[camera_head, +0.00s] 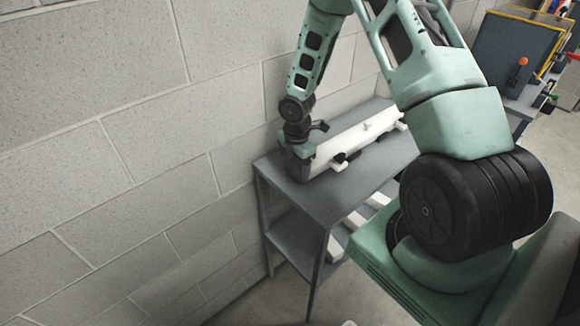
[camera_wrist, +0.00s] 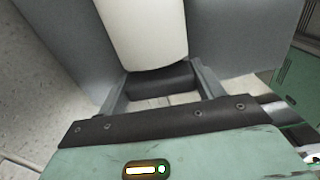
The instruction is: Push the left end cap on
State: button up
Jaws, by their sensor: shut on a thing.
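A long white profile (camera_head: 355,138) lies along the grey bench (camera_head: 345,185) by the wall; its near left end fills the top of the wrist view (camera_wrist: 145,35). My gripper (camera_head: 300,160) is low at that left end. In the wrist view my gripper (camera_wrist: 162,88) is shut on a dark end cap (camera_wrist: 160,79), one finger at each side. The cap lies across the profile's end, very close to it or touching. I cannot tell if it is seated. In the head view my gripper hides the cap.
Dark clips or supports (camera_head: 340,158) show along the profile's front side. White pieces (camera_head: 355,220) lie on the bench's lower shelf. The block wall (camera_head: 215,140) runs close behind the bench. A grey-blue machine with an orange knob (camera_head: 522,61) stands at the far right.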

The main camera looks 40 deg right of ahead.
aim_at(296, 163)
jog(key=o, duration=1.4)
jog(key=shift+r, duration=0.1)
notch_tip(296, 163, up, 17)
jog(key=shift+r+b, duration=0.1)
jog(key=shift+b, duration=0.3)
jog(key=s+a+r+m+b, duration=0.1)
jog(key=s+a+m, duration=0.1)
jog(key=s+a, duration=0.45)
jog(key=s+a+r+m+b, duration=0.1)
jog(key=s+a+m, duration=0.15)
jog(key=a, duration=0.65)
jog(key=s+a+r+m+b, duration=0.1)
jog(key=s+a+m, duration=0.1)
jog(key=s+a, duration=0.4)
jog(key=s+a+m, duration=0.1)
jog(key=s+a, duration=0.1)
jog(key=s, duration=0.1)
jog(key=s+a+m, duration=0.1)
jog(key=s+a, duration=0.1)
jog(key=s, duration=0.1)
jog(key=s+a+m+b, duration=0.1)
jog(key=s+a, duration=0.1)
jog(key=s, duration=0.1)
jog(key=shift+s+m+y, duration=0.1)
jog(key=shift+m+y, duration=0.2)
jog(key=shift+m, duration=0.05)
